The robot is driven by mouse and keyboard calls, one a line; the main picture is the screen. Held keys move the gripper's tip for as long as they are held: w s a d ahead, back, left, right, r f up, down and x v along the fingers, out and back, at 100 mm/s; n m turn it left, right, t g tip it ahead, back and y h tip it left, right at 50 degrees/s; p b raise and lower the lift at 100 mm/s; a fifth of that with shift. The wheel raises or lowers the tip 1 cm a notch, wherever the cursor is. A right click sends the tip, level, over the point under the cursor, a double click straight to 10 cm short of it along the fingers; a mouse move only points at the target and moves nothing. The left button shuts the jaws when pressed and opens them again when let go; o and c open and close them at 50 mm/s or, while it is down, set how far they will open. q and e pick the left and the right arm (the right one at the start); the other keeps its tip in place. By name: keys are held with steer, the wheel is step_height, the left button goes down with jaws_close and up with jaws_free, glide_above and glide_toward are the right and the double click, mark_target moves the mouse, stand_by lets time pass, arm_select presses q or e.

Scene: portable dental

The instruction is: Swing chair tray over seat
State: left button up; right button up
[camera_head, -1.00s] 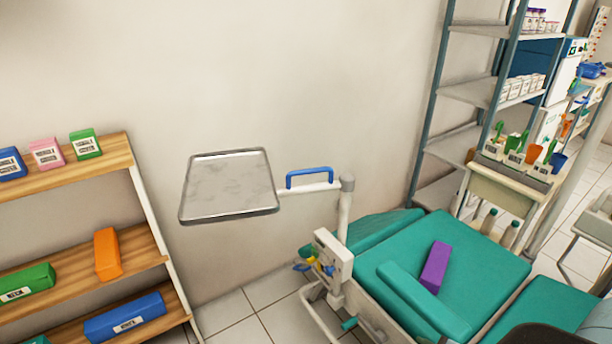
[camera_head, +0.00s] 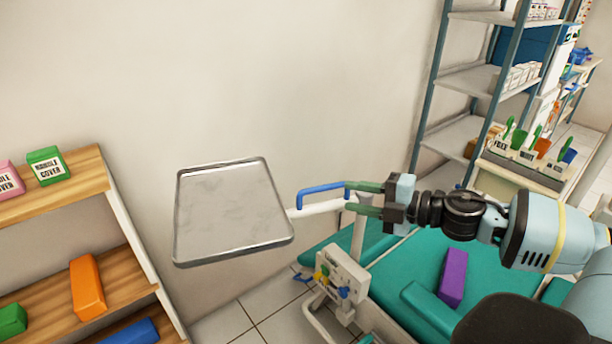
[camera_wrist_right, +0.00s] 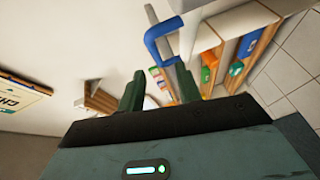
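The chair tray (camera_head: 232,212) is a grey metal plate on a white arm (camera_head: 322,207), out to the left of the chair by the wall. A blue handle (camera_head: 322,188) stands on that arm; it also shows in the right wrist view (camera_wrist_right: 150,38). My right gripper (camera_head: 350,198) reaches in from the right. Its two green fingers are apart, close to the right end of the handle; in the wrist view (camera_wrist_right: 160,90) the gap between them looks empty. Whether they touch the handle is unclear. The teal seat (camera_head: 415,265) lies below my right arm. My left gripper is out of view.
A purple block (camera_head: 453,277) lies on the seat. A wooden shelf (camera_head: 75,183) with coloured boxes stands at the left, near the tray. A metal rack (camera_head: 470,80) stands behind the chair. The wall is close behind the tray.

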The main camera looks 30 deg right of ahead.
mark_target(327, 188)
steer(key=b+x, duration=0.2)
steer(key=shift+w+a+r, duration=0.15)
steer(key=shift+w, duration=0.25)
steer(key=shift+w+a+r, duration=0.1)
steer(key=shift+w, duration=0.2)
steer(key=shift+w+a, duration=0.15)
steer(key=shift+w, duration=0.15)
steer(key=shift+p+x, duration=0.4)
steer(key=shift+x, duration=0.4)
steer(key=shift+w+a+p, duration=0.4)
steer(key=shift+w+p, duration=0.1)
steer(key=shift+w, duration=0.15)
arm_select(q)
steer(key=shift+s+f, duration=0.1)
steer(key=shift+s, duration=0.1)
arm_select(e)
steer(key=shift+w+a+f, duration=0.25)
steer(key=shift+w+a, duration=0.05)
steer(key=shift+w, duration=0.1)
